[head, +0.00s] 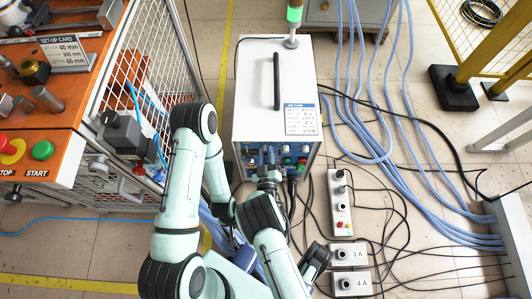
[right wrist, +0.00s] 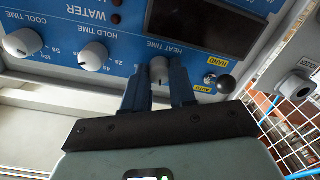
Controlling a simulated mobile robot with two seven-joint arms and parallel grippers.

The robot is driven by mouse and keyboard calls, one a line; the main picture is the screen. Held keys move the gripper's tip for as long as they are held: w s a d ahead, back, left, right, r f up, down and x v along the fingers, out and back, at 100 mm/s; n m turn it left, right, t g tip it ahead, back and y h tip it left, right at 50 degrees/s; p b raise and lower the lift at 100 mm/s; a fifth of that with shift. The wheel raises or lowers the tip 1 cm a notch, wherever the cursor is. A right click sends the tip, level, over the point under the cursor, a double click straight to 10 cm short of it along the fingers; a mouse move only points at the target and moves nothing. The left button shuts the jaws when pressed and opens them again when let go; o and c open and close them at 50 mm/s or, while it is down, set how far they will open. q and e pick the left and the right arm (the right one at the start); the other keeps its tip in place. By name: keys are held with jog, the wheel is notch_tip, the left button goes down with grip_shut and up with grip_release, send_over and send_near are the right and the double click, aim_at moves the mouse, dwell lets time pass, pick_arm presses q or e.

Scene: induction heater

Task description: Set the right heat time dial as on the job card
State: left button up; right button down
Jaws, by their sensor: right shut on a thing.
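The heat time dial (right wrist: 158,68) is a grey knob on the blue front panel, which shows upside down in the right wrist view. My right gripper (right wrist: 158,84) is shut on this dial, with one blue finger on each side of it. The fingers hide much of its scale, and I cannot read its setting. In the head view my right gripper (head: 268,174) is at the front of the white heater unit (head: 258,75). The job card (head: 301,118) lies on top of the unit; its small print is hard to read. I cannot make out my left gripper.
The hold time dial (right wrist: 92,57) and cool time dial (right wrist: 22,42) are beside the heat time dial. A dark-knobbed hand/auto switch (right wrist: 226,84) is close on its other side. A wire-mesh fence (head: 150,60) stands left of the unit. Blue hoses (head: 375,110) cover the floor at right.

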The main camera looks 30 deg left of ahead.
pick_arm(q)
jog(key=shift+w+r, duration=0.15)
jog(key=shift+w, duration=0.1)
pick_arm(e)
jog(key=shift+r+n, duration=0.1)
jog(key=shift+n, duration=0.8)
jog(key=shift+a, duration=0.1)
jog(key=c, duration=0.9)
grip_release()
jog(key=shift+w, duration=0.1)
